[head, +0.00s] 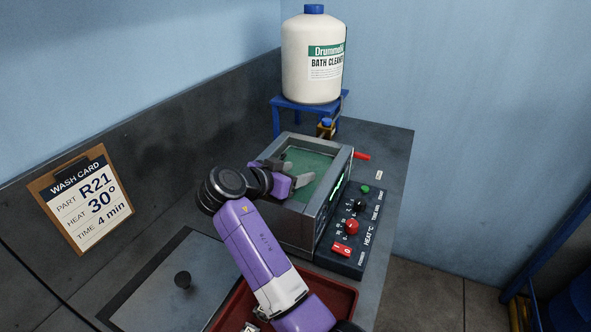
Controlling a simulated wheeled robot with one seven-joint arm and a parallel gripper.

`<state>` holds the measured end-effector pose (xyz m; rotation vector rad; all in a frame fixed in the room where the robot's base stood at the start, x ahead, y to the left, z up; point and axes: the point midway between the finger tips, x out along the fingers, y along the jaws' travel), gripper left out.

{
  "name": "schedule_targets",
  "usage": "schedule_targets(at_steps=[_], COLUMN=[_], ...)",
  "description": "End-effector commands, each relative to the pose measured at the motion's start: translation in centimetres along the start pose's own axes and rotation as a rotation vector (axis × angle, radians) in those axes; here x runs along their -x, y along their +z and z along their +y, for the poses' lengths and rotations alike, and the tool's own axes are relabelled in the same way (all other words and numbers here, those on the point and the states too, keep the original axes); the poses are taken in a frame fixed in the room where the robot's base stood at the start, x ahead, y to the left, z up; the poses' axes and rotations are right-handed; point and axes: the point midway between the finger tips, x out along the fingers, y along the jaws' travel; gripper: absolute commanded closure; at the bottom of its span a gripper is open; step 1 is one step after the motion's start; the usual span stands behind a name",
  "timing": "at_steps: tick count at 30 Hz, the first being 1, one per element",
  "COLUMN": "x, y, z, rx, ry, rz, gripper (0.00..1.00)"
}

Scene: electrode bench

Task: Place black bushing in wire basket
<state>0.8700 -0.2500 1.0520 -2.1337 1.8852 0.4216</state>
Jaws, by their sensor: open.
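My gripper (289,172) is over the open metal bath (334,205) in the head view. Its two grey fingers are spread apart, and I see nothing between them. Greenish liquid (318,163) shows inside the bath beyond the fingers. I cannot make out the black bushing or the wire basket; my arm hides part of the bath and of the red tray (345,293) at the bottom. A small pale item (250,327) at the tray's lower left is partly cut off, and I cannot tell what it is.
A control panel (351,229) adjoins the bath's right side. A white cleaner drum (312,58) stands on a blue stand behind. A wash card (81,198) leans at left.

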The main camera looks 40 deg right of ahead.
Motion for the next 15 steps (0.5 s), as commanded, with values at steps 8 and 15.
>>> schedule_targets(at_steps=[8,15], x=[5.6,10.1], y=[0.5,0.1], z=[0.0,0.0], rx=[0.005,0.004], ry=[-0.002,-0.003], rz=[-0.002,-0.001], gripper=[0.43,0.43])
